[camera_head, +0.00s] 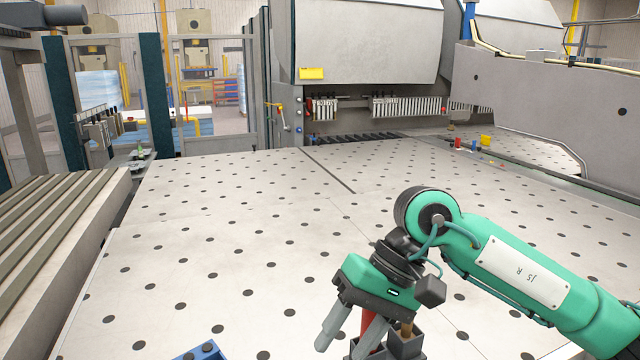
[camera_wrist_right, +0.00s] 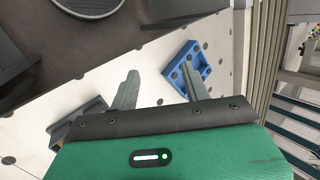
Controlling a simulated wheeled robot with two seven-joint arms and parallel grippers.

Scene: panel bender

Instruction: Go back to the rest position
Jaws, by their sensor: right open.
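My right gripper (camera_head: 347,338) is at the bottom centre of the head view, pointing down over the perforated table (camera_head: 250,230). Its two grey fingers are spread apart with nothing between them. The right wrist view also shows the open right gripper (camera_wrist_right: 160,75). My green right arm reaches in from the lower right. My left gripper is not in view.
A blue bracket-like part (camera_wrist_right: 196,62) lies on the table beside the right gripper's fingers. A dark grey holder (camera_head: 404,345) with red and brown pieces stands close behind the gripper. The bender (camera_head: 365,50) is at the back; a slatted table (camera_head: 60,215) is left. Mid-table is clear.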

